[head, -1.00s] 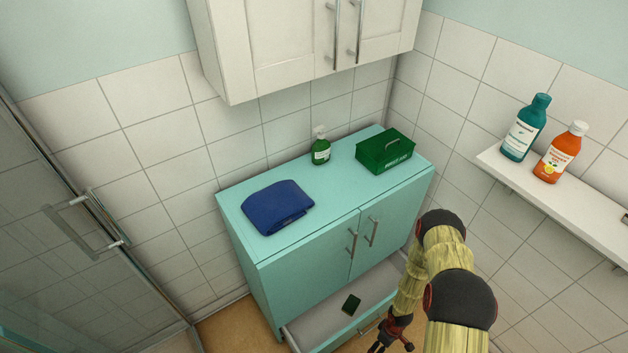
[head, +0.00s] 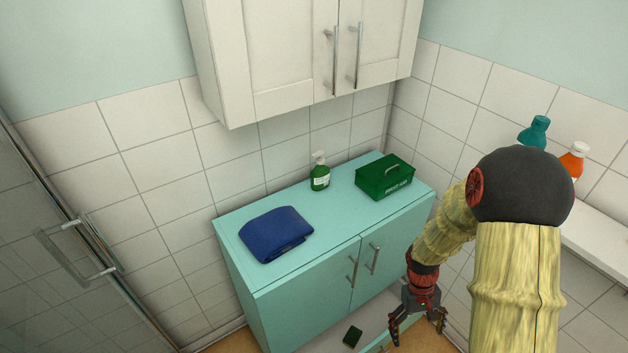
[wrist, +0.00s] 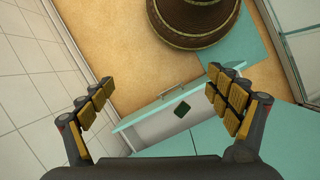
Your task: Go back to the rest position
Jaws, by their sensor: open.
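My gripper (head: 418,324) is open and empty in the head view, pointing down in front of the right side of the turquoise cabinet (head: 300,299). In the wrist view my gripper (wrist: 158,105) shows its two padded fingers spread wide with nothing between them. The cabinet's bottom drawer (head: 372,323) is pulled out, and a dark green sponge-like block (head: 352,336) lies inside it. The block also shows in the wrist view (wrist: 182,109), beyond the fingertips and apart from them.
A folded blue cloth (head: 275,234), a green pump bottle (head: 320,172) and a green first-aid box (head: 385,177) stand on the cabinet top. White wall cupboards (head: 300,50) hang above. A shelf (head: 597,237) with two bottles is at right, partly behind my arm. A glass door (head: 60,250) is at left.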

